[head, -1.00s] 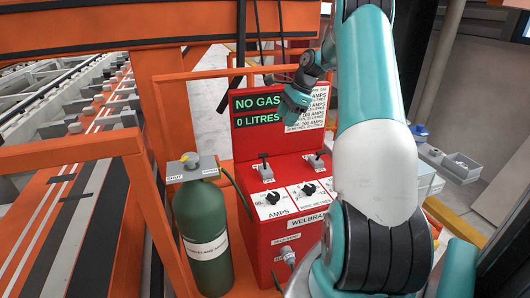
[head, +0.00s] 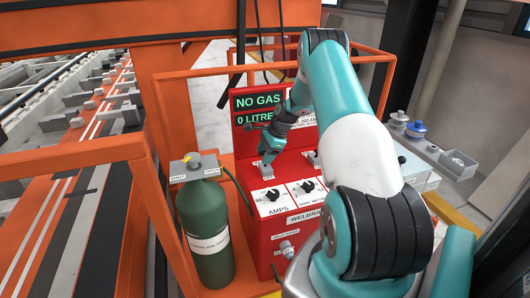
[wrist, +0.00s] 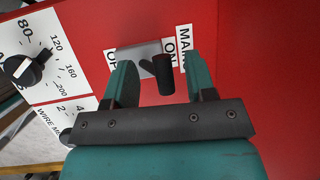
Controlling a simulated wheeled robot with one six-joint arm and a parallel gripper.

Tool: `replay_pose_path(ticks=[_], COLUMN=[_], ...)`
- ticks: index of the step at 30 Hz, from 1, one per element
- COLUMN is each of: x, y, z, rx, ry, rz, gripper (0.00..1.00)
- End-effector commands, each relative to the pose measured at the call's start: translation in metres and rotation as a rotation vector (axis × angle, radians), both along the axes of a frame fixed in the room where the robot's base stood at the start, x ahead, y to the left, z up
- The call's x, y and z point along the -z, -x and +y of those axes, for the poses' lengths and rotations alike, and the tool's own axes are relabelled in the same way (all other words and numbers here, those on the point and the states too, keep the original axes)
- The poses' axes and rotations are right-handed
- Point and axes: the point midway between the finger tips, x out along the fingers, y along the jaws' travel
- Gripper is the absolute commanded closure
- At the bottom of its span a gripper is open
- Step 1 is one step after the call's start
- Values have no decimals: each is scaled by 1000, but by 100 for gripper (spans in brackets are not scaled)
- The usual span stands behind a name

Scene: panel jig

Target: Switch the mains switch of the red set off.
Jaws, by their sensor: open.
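The red set (head: 285,240) stands in the middle of the head view. Its mains switch (wrist: 163,76) shows in the wrist view as a black lever on a grey plate (wrist: 140,54), between labels reading MAINS, ON and a partly hidden OFF. The lever leans to the ON side. My gripper (wrist: 157,72) is open, with one teal finger on each side of the lever. I see a gap on both sides, and no clear contact. In the head view my gripper (head: 266,158) is over the left switch of the set and hides most of it.
The amps dial (wrist: 24,68) is beside the switch, and another dial (head: 308,186) is on the set. A green gas bottle (head: 205,225) stands to the left. An orange frame (head: 150,170) surrounds the set. A grey tray (head: 458,164) is at the right.

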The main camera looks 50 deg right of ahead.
Motion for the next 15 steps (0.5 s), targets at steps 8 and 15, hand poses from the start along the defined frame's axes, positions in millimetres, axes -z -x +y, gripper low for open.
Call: replay_pose_path(ticks=[8, 15], x=[1, 0], y=[-1, -1], z=[0, 0], rx=[-1, 0], ry=[1, 2], rz=[-1, -3], gripper=[54, 93])
